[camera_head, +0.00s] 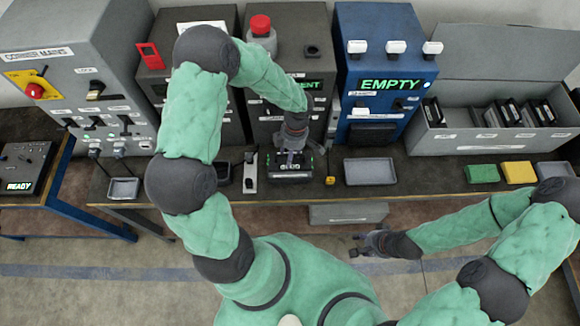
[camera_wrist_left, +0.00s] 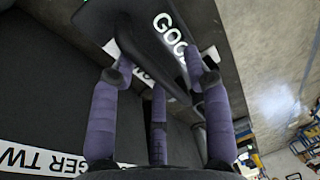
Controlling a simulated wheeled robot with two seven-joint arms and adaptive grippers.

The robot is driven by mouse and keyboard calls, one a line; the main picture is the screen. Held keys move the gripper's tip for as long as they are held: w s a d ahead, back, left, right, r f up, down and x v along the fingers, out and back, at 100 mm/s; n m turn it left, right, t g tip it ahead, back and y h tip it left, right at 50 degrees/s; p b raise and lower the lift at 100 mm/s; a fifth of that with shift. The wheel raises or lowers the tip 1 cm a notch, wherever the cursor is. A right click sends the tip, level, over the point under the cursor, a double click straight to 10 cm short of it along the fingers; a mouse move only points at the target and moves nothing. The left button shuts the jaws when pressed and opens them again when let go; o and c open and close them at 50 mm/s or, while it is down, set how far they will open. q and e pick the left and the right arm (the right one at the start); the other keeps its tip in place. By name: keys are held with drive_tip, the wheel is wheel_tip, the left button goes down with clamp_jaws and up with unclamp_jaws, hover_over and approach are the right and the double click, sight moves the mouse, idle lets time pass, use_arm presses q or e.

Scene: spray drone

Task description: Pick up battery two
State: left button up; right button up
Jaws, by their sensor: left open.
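A dark block (camera_head: 291,176) with a green-lit display sits on the bench in front of the dark cabinet; I take it for battery two. In the left wrist view the block (camera_wrist_left: 150,42) shows lit letters "GOO", partly cut off. My left gripper (camera_head: 293,152) is right above it, pointing down. In the left wrist view the open purple fingers (camera_wrist_left: 160,80) are around the block's near end; I cannot tell whether they touch it. My right gripper (camera_head: 368,243) is open and empty, low in front of the bench.
A label ending "GER TW" (camera_wrist_left: 40,158) shows beside the block. A grey tray (camera_head: 370,172) and a small yellow object (camera_head: 330,181) stand to its right, a white-topped device (camera_head: 250,172) to its left. A blue cabinet (camera_head: 385,75) reads "EMPTY". A grey bin (camera_head: 490,140) holds several dark blocks.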

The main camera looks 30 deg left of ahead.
use_arm(q)
drive_tip(key=shift+f+b, duration=0.25)
drive_tip(key=shift+b, duration=0.3)
clamp_jaws()
drive_tip(key=shift+w+r, duration=0.1)
